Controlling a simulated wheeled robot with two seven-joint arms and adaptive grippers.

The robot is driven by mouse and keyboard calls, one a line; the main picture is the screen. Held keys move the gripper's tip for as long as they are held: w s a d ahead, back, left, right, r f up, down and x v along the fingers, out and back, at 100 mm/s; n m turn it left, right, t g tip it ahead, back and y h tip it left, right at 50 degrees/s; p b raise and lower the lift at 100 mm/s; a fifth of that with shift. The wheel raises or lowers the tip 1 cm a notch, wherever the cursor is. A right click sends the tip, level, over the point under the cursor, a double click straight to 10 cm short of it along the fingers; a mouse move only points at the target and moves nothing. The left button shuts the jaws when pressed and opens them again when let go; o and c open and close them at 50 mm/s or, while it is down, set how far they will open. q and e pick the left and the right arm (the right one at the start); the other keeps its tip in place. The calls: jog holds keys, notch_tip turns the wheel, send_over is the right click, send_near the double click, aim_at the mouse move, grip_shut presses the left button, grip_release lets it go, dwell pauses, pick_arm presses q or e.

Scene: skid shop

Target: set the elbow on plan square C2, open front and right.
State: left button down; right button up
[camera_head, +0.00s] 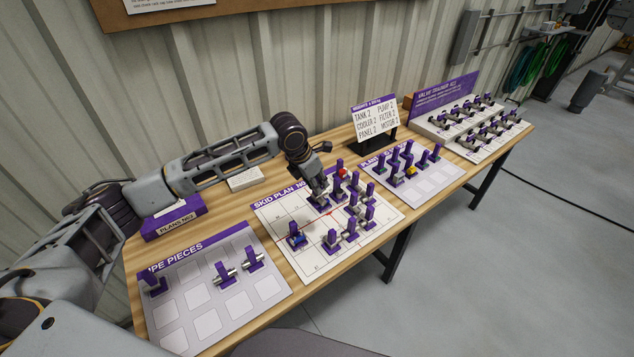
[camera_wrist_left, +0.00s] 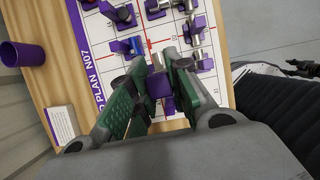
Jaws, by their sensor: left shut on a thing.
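My left gripper (camera_head: 318,190) reaches over the upper left part of the skid plan board (camera_head: 272,212) and points down. It is shut on a purple-based piece, the elbow (camera_head: 320,203), low over or on the board; I cannot tell whether it touches. In the left wrist view the purple block of the elbow (camera_wrist_left: 159,83) shows between the green-padded fingers of the gripper (camera_wrist_left: 157,66). Its pipe openings are mostly hidden. Several purple-based pieces stand on the board right and in front of the gripper. A blue-topped piece (camera_head: 297,239) stands at the left.
The pipe pieces board (camera_head: 240,302) at the front left holds a few pieces. Another board with several pieces (camera_head: 435,185) lies to the right. Behind stand a word sign (camera_head: 375,120) and a valve rack (camera_head: 440,129). A white block (camera_head: 245,179) lies behind the plan.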

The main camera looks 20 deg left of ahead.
dwell(0.3)
dwell(0.4)
pick_arm(q)
jog(key=shift+f+b, duration=0.3)
jog(key=shift+b, duration=0.05)
jog(key=shift+f+b, duration=1.35)
jog(key=shift+b, duration=0.3)
jog(key=shift+f+b, duration=0.3)
jog(key=shift+f, duration=0.8)
jog(key=shift+r+p, duration=0.1)
jog(key=shift+p, duration=0.35)
